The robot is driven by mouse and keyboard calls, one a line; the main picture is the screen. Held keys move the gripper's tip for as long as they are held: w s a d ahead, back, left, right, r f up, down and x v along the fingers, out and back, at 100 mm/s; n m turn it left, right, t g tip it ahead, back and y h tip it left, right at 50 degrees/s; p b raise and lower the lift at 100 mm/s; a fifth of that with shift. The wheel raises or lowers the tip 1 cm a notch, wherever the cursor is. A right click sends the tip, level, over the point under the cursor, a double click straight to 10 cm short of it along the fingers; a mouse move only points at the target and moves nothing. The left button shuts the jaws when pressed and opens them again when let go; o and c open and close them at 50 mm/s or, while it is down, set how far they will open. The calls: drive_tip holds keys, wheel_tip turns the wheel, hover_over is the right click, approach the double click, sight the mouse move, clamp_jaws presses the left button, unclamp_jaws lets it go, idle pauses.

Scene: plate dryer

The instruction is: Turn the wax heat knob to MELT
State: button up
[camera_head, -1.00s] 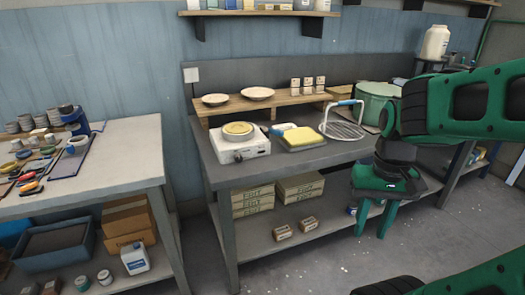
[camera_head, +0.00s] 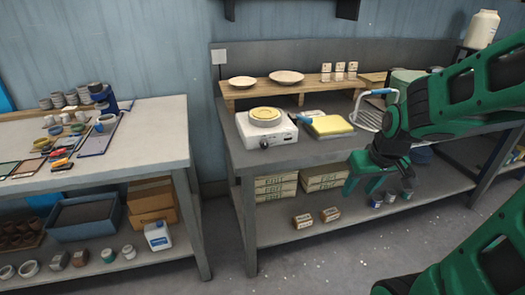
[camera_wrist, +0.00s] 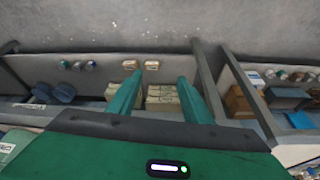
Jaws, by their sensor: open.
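The white wax heater (camera_head: 266,130) stands on the grey workbench (camera_head: 300,157), with a round yellow-topped dish (camera_head: 265,116) on it. A small dark knob (camera_head: 264,144) is on its front face; its pointer and any MELT mark are too small to read. My gripper (camera_head: 362,182) is open and empty, in front of the bench and to the right of and below the heater in the head view. In the wrist view my gripper (camera_wrist: 158,98) points down toward the lower shelf, its two green fingers apart. The heater does not show there.
A yellow block on a tray (camera_head: 328,125) and a wire rack (camera_head: 370,115) stand right of the heater. A wooden riser (camera_head: 300,88) with plates is behind it. A second table (camera_head: 140,150) is at the left. The floor between the tables is clear.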

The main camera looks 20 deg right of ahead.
drive_tip(key=w+a+f+n+t+y, duration=0.15)
drive_tip(key=w+a, duration=0.25)
drive_tip(key=w, duration=0.4)
drive_tip(key=w+a+f+n+t, duration=0.2)
drive_tip(key=w+a+n+t, duration=0.1)
drive_tip(key=w+a, duration=0.3)
drive_tip(key=t, duration=0.9)
approach(265, 146)
drive_tip(key=a, duration=0.1)
drive_tip(key=s+a+m, duration=0.1)
drive_tip(key=a, duration=0.1)
drive_tip(key=shift+s+f, duration=0.1)
drive_tip(key=shift+s, duration=0.05)
drive_tip(key=w, duration=0.3)
drive_tip(key=w+d+h, duration=0.1)
drive_tip(key=w, duration=0.2)
drive_tip(key=w+d+m+h, duration=0.1)
drive_tip(key=w, duration=0.3)
drive_tip(key=shift+d+f+t, duration=0.15)
drive_tip(key=shift+f+t, duration=0.05)
drive_tip(key=shift+t, duration=0.15)
